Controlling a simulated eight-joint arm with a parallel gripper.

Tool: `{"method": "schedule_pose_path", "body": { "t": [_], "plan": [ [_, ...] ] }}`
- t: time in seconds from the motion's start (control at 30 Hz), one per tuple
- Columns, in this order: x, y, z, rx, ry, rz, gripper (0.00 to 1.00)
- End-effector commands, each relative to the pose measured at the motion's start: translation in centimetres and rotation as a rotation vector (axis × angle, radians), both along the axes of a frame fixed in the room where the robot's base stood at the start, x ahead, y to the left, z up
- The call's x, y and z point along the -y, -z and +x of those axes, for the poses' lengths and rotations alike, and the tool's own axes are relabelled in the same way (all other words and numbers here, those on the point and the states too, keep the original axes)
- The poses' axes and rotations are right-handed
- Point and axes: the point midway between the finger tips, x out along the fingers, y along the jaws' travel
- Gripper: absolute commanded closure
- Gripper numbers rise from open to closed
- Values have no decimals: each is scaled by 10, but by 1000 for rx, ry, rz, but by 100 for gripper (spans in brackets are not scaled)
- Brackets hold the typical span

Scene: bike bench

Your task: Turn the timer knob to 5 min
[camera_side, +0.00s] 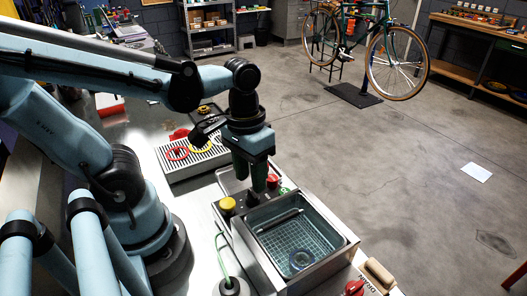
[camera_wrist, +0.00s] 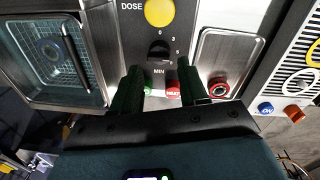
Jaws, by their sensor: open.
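The black timer knob (camera_wrist: 158,50) sits on the dark control panel in the wrist view, below a large yellow button (camera_wrist: 160,12). Marks "0" and "3" and the word "MIN" show around it; I cannot read its exact setting. My gripper (camera_wrist: 159,68) is open, with one green finger on each side of the knob's lower area and a gap between them. In the side view my gripper (camera_side: 258,184) points down at the panel beside the basin, and its fingers mostly hide the knob. I cannot tell whether the fingers touch it.
A metal basin with a mesh basket (camera_side: 296,238) stands beside the panel. A red HEAT button (camera_wrist: 173,93) and a green button (camera_wrist: 147,89) lie close to the fingers. A slatted tray (camera_side: 195,158) with coloured rings lies behind.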

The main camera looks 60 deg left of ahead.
Motion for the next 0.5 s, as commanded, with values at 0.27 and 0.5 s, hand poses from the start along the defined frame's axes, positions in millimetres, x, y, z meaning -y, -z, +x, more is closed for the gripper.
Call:
{"method": "schedule_pose_path", "body": {
  "t": [0.27,0.5],
  "plan": [
    [-2,-36,-1,-1,0,1,57],
    [-4,-63,-1,-1,0,2,57]
  ]
}}
